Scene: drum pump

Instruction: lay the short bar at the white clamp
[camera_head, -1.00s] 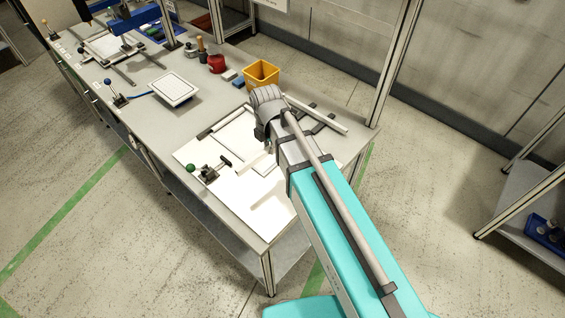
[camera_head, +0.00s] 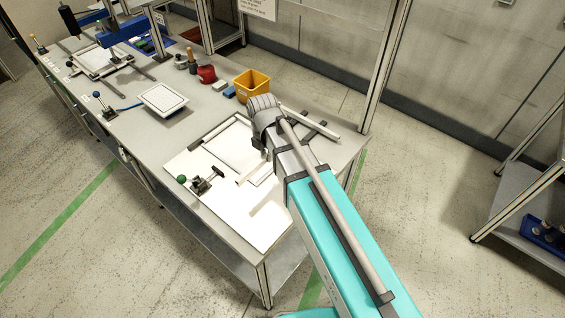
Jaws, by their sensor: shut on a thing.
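My gripper (camera_head: 267,153) is mostly hidden behind my wrist and arm, low over the right part of the white board (camera_head: 228,210). It is shut on a pale bar (camera_head: 250,170), seemingly the short bar, whose visible end sticks out to the lower left, close above the board. I cannot tell whether the bar touches the board. A toggle clamp (camera_head: 203,185) with a green knob stands at the board's left edge, left of the bar. It looks dark, and I cannot tell whether it is the white clamp.
A longer pale bar (camera_head: 322,128) lies across dark supports right of my wrist. A yellow bin (camera_head: 251,84) and a red object (camera_head: 206,74) stand at the back. Another clamp (camera_head: 104,109) and a white square plate (camera_head: 163,99) are farther left. The board's front is clear.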

